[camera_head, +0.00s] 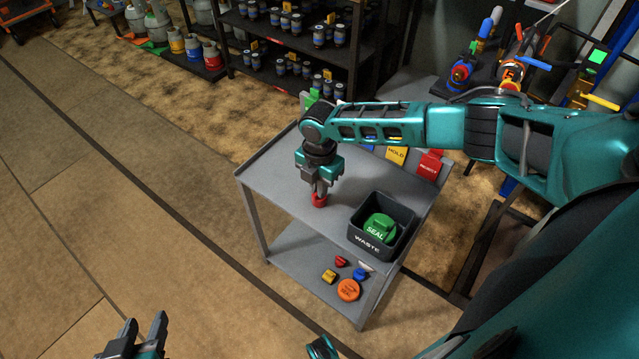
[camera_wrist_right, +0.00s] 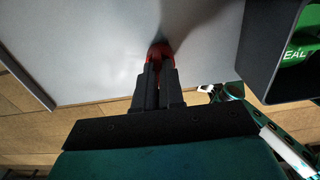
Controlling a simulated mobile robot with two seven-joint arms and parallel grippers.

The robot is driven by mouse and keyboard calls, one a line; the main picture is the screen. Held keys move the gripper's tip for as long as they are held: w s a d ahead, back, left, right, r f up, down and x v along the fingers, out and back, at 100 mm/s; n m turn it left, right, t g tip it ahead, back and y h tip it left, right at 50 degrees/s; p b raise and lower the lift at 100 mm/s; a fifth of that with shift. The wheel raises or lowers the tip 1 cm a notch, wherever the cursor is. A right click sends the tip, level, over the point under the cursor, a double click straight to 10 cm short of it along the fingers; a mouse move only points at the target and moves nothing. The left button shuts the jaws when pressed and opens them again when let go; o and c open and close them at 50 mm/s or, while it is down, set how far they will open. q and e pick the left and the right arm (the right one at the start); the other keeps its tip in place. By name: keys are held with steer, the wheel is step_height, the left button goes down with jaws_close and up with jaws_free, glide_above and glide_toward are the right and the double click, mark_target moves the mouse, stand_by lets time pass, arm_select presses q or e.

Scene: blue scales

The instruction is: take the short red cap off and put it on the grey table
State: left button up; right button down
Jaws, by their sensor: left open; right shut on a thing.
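The short red cap (camera_head: 319,200) is at the top of the grey table (camera_head: 275,175), between the fingertips of my right gripper (camera_head: 321,188). In the right wrist view the red cap (camera_wrist_right: 160,50) shows just beyond the fingers of my right gripper (camera_wrist_right: 160,68), which are shut on it. It is at or very close to the table surface; the fingers hide part of it, and I cannot tell whether it touches. My left gripper (camera_head: 145,335) is open and empty at the bottom left, over the floor, away from the table.
A dark waste bin (camera_head: 405,240) holding a green seal piece (camera_head: 380,229) stands on the table's right part. Hold (camera_head: 396,154) and reject (camera_head: 430,164) signs stand at the back edge. The lower shelf (camera_head: 300,262) carries several small coloured items. The table's left part is clear.

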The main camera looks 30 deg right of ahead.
arm_select(q)
steer(key=shift+s+f, duration=0.15)
arm_select(e)
steer(key=c, duration=1.2)
jaws_free()
steer(key=shift+o, duration=0.2)
steer(key=shift+r, duration=0.35)
arm_select(q)
steer(key=p, duration=0.1)
steer(key=a+r+p, duration=0.1)
steer(key=p, duration=0.1)
steer(key=shift+s+a+r+y, duration=0.2)
steer(key=shift+s+y, duration=0.1)
arm_select(e)
step_height(320, 180, up, 12)
steer(key=shift+r, duration=0.15)
